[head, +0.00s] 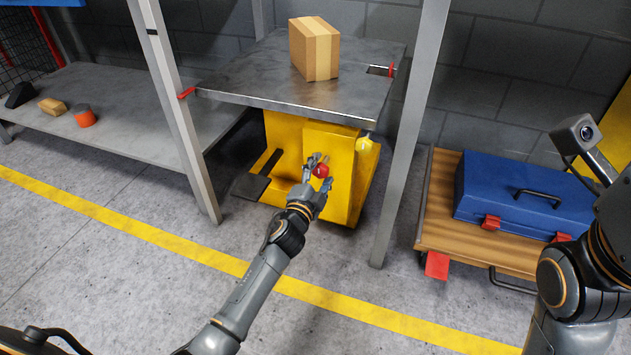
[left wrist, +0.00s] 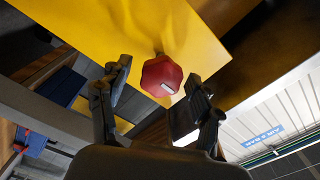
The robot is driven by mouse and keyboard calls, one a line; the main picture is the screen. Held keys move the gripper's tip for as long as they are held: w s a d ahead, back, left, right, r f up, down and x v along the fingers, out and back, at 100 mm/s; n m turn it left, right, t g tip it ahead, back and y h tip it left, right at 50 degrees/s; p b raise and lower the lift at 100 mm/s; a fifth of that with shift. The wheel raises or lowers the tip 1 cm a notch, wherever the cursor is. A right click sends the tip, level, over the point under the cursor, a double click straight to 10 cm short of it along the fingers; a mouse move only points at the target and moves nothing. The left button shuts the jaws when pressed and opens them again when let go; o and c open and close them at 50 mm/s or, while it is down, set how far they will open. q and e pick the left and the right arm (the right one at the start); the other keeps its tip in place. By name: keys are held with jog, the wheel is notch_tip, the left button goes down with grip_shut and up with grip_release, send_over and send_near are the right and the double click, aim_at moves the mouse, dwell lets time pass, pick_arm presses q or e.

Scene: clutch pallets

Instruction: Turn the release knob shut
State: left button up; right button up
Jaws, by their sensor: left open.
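The release knob (head: 320,171) is red and sits on the front of a yellow lift unit (head: 347,190) under a grey metal platform. In the left wrist view the knob (left wrist: 161,76) is faceted, with a small white mark on its face. My left gripper (head: 318,174) is at the knob, with its fingers open. In the left wrist view the fingers of the left gripper (left wrist: 155,88) stand on either side of the knob, with gaps visible between them and it. My right arm shows at the right edge of the head view, but its gripper cannot be made out.
A cardboard box (head: 314,48) stands on the platform (head: 260,80). Grey posts flank the lift. A wooden cart (head: 432,215) with a blue toolbox (head: 525,195) is on the right. A low shelf (head: 130,100) with small objects is on the left. The floor in front is clear.

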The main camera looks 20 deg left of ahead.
pick_arm(q)
jog(key=s, duration=1.1)
jog(key=shift+s+a, duration=0.2)
jog(key=shift+s, duration=0.15)
